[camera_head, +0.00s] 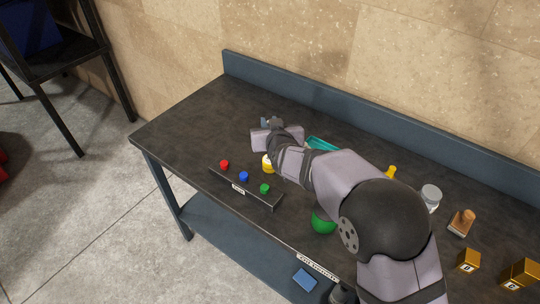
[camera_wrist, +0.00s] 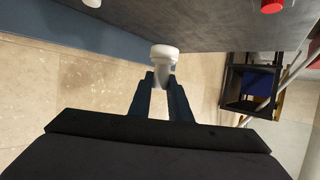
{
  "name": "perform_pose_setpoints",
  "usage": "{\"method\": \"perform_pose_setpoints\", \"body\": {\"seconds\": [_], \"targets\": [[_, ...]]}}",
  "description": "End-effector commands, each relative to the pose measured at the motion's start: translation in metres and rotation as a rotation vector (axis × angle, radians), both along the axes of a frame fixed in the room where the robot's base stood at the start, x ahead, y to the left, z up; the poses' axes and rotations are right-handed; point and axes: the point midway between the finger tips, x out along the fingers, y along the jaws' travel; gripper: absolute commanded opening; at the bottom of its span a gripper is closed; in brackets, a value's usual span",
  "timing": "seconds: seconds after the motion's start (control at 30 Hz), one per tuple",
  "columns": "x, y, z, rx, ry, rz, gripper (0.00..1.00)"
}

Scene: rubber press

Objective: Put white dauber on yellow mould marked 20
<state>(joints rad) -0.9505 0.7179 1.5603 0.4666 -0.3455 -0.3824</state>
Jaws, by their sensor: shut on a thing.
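In the wrist view a white piece with a round, wide end (camera_wrist: 164,52), which looks like the white dauber, is between the fingertips of my gripper (camera_wrist: 160,84). The gripper is shut on it. In the head view my gripper (camera_head: 271,123) is over the back left part of the bench, and I cannot make out the dauber there. Two yellow-gold blocks stand at the lower right, a smaller one (camera_head: 468,260) and a larger one (camera_head: 522,273). Each has a pale label, but I cannot read a 20 on either.
A box with red, blue and green buttons (camera_head: 243,190) is at the front edge. A yellow-and-white item (camera_head: 268,163), a teal tray (camera_head: 322,145) and a green ball (camera_head: 323,222) lie near my arm. A clear jar (camera_head: 431,195) and wooden stamp (camera_head: 462,221) stand right. The bench's left end is clear.

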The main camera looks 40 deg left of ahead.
Motion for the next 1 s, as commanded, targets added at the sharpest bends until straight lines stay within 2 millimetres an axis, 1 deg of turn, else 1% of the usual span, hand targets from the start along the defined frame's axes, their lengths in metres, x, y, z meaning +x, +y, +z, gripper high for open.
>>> {"method": "perform_pose_setpoints", "body": {"seconds": [0.3, 0.4, 0.63, 0.9, 1.0], "targets": [[0.000, -0.001, -0.044, -0.003, 0.003, 0.000, 0.00], [0.000, 0.000, -0.052, -0.002, 0.002, 0.000, 0.00], [0.000, 0.000, -0.057, 0.000, 0.001, 0.000, 0.00], [0.000, 0.000, -0.086, -0.002, 0.002, 0.000, 0.00], [0.000, 0.000, -0.094, -0.001, 0.002, 0.000, 0.00]]}}
